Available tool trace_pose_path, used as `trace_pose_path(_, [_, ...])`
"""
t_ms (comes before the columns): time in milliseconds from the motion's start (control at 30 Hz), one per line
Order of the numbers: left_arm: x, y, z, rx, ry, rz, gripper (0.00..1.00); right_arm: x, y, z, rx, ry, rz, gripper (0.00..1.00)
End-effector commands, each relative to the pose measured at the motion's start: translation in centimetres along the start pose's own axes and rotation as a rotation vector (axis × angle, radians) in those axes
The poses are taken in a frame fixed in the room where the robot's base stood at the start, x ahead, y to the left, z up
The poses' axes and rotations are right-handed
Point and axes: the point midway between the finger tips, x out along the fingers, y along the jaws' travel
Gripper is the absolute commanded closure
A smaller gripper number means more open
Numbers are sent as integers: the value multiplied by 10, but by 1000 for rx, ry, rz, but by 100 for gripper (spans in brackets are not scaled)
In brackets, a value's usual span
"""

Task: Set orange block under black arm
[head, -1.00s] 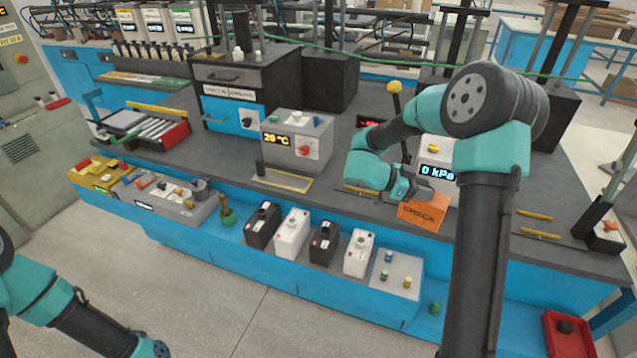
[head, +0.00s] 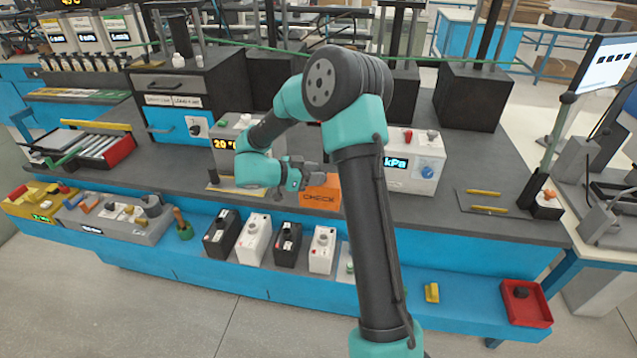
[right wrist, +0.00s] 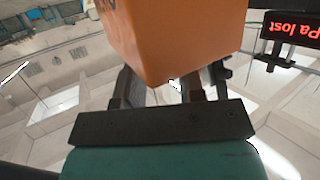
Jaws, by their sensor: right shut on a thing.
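The orange block (head: 321,195), marked CHECK, is in my right gripper (head: 310,177), above the bench's front part in the head view. My right forearm stands just right of it and may hide its edge. In the right wrist view, the orange block (right wrist: 180,35) fills the top middle, beyond the fingers (right wrist: 172,88), which are shut on it. A thin black upright arm (head: 556,140) rises from a small box at the bench's right end; I cannot tell whether it is the task's black arm. My left gripper is out of view.
A row of black and white batteries (head: 254,238) stands on the blue front ledge. A white kPa box (head: 412,165) and a 20-degree box (head: 228,150) stand on the bench. A red tray (head: 525,303) sits at the right. Some grey bench top (head: 440,210) is clear.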

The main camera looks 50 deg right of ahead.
Motion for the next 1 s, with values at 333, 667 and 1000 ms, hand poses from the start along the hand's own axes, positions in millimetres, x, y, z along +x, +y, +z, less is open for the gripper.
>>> trace_pose_path(333, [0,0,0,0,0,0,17,8,-21,0,2,0,1,100])
trace_pose_path(667, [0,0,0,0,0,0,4,34,-81,-1,4,1,1,100])
trace_pose_path(1000, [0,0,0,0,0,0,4,57,-138,-2,3,0,0,100])
